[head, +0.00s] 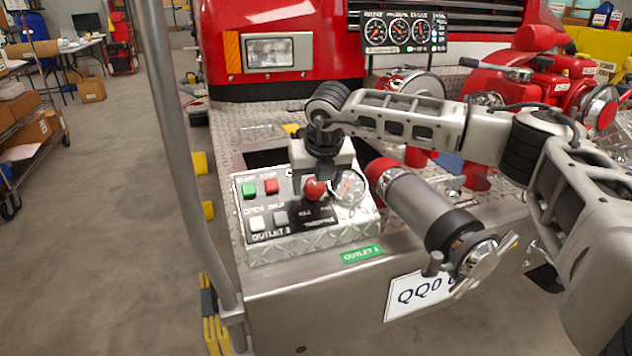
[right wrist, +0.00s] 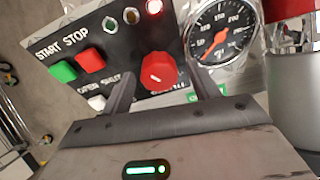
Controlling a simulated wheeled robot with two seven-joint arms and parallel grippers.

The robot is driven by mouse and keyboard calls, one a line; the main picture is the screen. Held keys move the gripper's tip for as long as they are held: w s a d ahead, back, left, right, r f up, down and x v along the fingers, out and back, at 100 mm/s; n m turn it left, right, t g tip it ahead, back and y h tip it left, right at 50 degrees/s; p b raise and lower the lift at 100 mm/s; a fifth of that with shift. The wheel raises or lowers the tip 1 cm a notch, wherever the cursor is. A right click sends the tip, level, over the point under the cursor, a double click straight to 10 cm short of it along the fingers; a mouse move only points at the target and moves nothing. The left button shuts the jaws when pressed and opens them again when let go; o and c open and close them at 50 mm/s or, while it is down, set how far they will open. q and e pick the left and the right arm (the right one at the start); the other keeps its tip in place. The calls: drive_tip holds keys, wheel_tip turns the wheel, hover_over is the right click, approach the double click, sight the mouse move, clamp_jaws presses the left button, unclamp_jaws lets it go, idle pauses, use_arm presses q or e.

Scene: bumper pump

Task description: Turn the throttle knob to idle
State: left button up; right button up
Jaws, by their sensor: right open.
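The throttle knob (head: 314,188) is red and round and sits on the black face of the control panel (head: 257,245). In the right wrist view the knob (right wrist: 159,71) shows whole, with its lettering partly hidden behind my fingers. In the right wrist view my right gripper (right wrist: 164,80) is open, one finger on each side of the knob's lower part in the picture. I see a gap between the fingers and the knob; contact is not visible. My left gripper is not in view.
A green button (right wrist: 63,71), a red button (right wrist: 90,60) and white buttons sit left of the knob. A pressure gauge (right wrist: 222,36) stands close on its right. A lit red lamp (right wrist: 154,7) is above it. A large pipe fitting (head: 425,208) juts out right of the panel.

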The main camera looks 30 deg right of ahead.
drive_tip(key=c, duration=1)
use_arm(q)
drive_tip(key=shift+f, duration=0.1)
use_arm(e)
drive_tip(key=shift+n, duration=0.4)
drive_tip(key=n, duration=0.3)
drive_tip(key=shift+n+h+b, duration=0.3)
drive_tip(key=shift+h+b, duration=0.05)
drive_tip(key=shift+h, duration=0.05)
drive_tip(key=n, duration=0.5)
drive_tip(key=shift+a+h+b, duration=0.1)
drive_tip(key=shift+h+b, duration=0.2)
drive_tip(key=n+t, duration=0.1)
drive_tip(key=n, duration=0.3)
drive_tip(key=shift+n, duration=0.4)
use_arm(q)
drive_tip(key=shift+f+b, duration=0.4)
drive_tip(key=shift+b, duration=0.15)
use_arm(e)
drive_tip(key=n, duration=0.6)
drive_tip(key=shift+s+t, duration=0.1)
drive_tip(key=shift+t, duration=0.3)
drive_tip(key=shift+n, duration=0.3)
drive_tip(key=o, duration=1)
